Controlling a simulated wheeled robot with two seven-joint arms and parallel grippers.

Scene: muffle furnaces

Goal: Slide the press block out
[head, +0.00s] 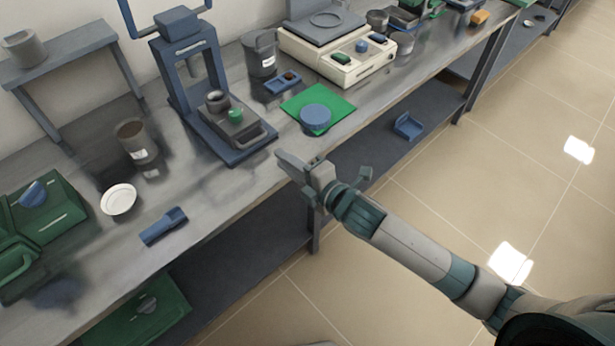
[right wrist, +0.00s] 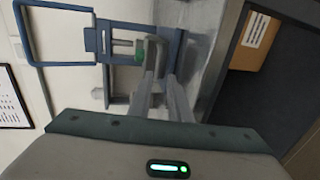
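The blue press (head: 184,75) stands upright on the bench, with a tall frame and a flat base. On its base sits the grey press block (head: 251,135), with a green knob (head: 236,115) and a small grey cylinder (head: 216,100) beside it. My right gripper (head: 284,164) is at the bench's front edge, in front of the press base and apart from the block. In the right wrist view the press (right wrist: 105,42) appears sideways, beyond the fingers (right wrist: 163,80). The fingers are apart with nothing seen between them; they partly hide the block. My left gripper is not in view.
Right of the press are a green mat (head: 335,101) with a blue round piece (head: 315,117), a dark jar (head: 260,52) and a balance (head: 335,62). Bench before the press is clear.

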